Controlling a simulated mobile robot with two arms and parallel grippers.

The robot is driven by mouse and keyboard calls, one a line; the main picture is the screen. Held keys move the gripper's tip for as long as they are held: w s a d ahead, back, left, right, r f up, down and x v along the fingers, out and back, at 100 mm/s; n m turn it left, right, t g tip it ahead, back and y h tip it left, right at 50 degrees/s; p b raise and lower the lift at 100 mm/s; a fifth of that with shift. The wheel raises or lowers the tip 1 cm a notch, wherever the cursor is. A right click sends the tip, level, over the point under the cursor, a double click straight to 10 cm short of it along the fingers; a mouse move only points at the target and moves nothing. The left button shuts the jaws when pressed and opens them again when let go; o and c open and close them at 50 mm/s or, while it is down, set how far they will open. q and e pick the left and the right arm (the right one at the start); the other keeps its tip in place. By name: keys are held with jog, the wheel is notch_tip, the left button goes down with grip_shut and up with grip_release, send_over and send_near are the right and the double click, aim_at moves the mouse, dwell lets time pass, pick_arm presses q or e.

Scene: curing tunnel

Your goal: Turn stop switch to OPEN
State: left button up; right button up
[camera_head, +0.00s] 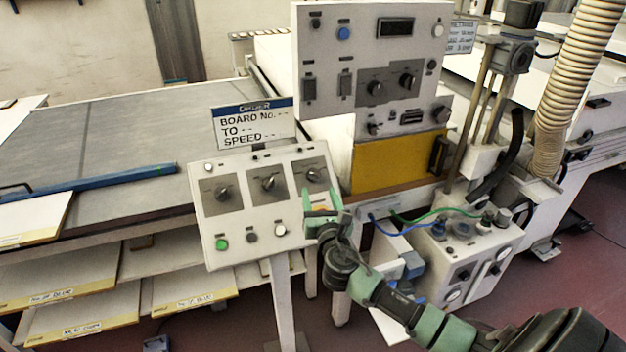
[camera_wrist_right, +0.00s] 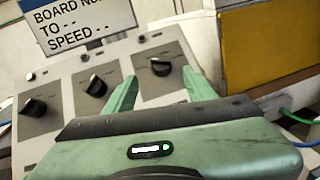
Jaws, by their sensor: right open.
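A tilted grey control panel (camera_head: 240,228) on a post carries three dark rotary knobs in a row. The left knob (camera_head: 222,193), middle knob (camera_head: 268,181) and right knob (camera_head: 314,174) sit on grey plates; their labels are too small to read, so I cannot tell which is the stop switch. My right gripper (camera_head: 321,197) is at the panel's right side, just below the right knob. In the right wrist view, its green fingers (camera_wrist_right: 158,78) are open, one to each side of the right knob (camera_wrist_right: 161,66), with no visible contact. My left gripper is not in view.
Below the knobs are a green button (camera_head: 221,244) and two other buttons. A board sign (camera_head: 253,124) stands above the panel. A larger instrument panel (camera_head: 330,60) rises behind it. A box with hoses (camera_head: 470,262) stands to the right, near my right arm.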

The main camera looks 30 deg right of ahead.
aim_at(314, 176)
jog(key=shift+w+d+r, duration=0.15)
jog(key=shift+w+d, duration=0.05)
jog(key=shift+w, duration=0.2)
jog(key=shift+p+x, duration=0.45)
jog(key=shift+x, duration=3.1)
grip_shut()
